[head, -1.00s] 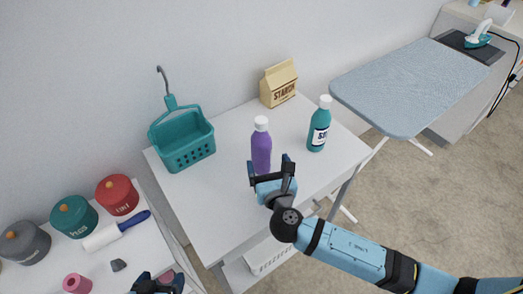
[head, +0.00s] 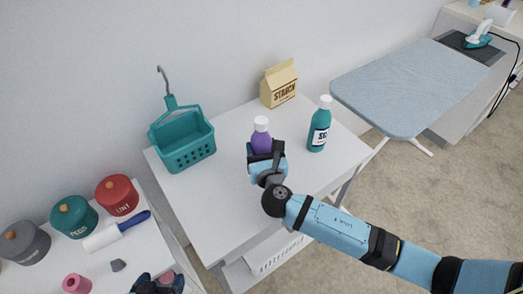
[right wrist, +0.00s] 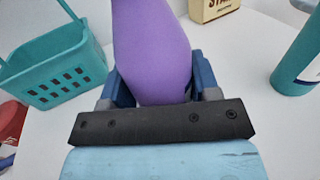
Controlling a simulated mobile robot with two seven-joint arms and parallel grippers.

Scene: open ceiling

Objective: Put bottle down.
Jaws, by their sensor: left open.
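A purple bottle (head: 261,140) with a white cap stands upright on the white table (head: 205,205). My right gripper (head: 265,158) is at its near side in the head view and hides its lower part. In the right wrist view the purple bottle (right wrist: 152,50) lies between the two blue fingers (right wrist: 160,90); whether they press on it I cannot tell. A teal bottle (head: 319,130) with a white cap and a label stands to its right. My left gripper (head: 157,284) is open at the bottom edge, over the lower left surface, partly cut off.
A teal basket (head: 185,150) with a hook stands at the table's back left and a starch carton (head: 279,85) at its back. Several lidded canisters, including a red one (head: 117,195), and a roller (head: 110,235) are at left. An ironing board (head: 405,85) stands right.

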